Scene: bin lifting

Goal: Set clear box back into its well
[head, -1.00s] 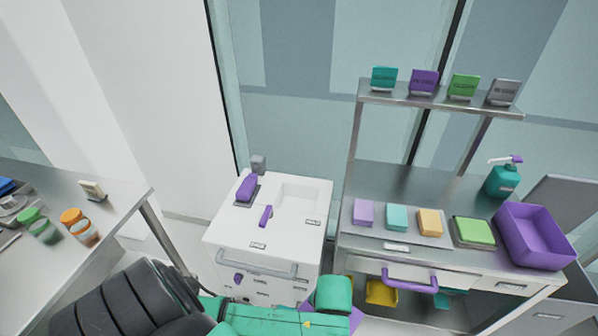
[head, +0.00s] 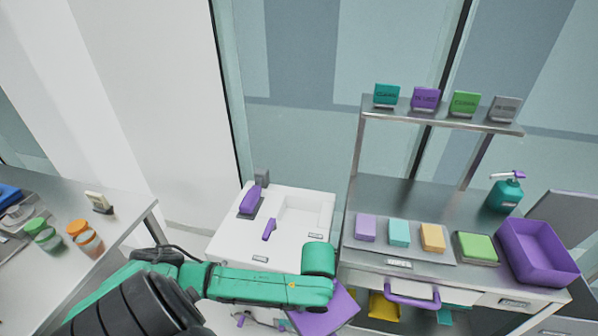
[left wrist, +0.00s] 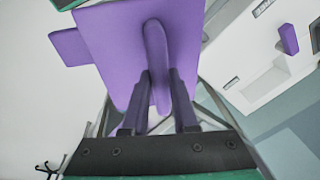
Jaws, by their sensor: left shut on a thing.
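My left gripper (left wrist: 160,78) is shut on the upright ridge of a purple flat-faced piece (left wrist: 118,38), with one dark finger on each side of the ridge. In the head view this purple piece (head: 337,309) hangs tilted at the end of my left arm, in front of the white cart; the fingers are hidden there. The rectangular well (head: 303,217) in the top of the white cart (head: 290,254) looks empty; it also shows in the left wrist view (left wrist: 264,86). I cannot make out a clear box. My right gripper is not in view.
A purple handle (head: 269,229) and a purple handheld device (head: 250,199) are on the cart top. A steel bench at right holds coloured blocks, a purple bin (head: 538,250) and a pump bottle (head: 505,192). A left table holds jars (head: 88,240).

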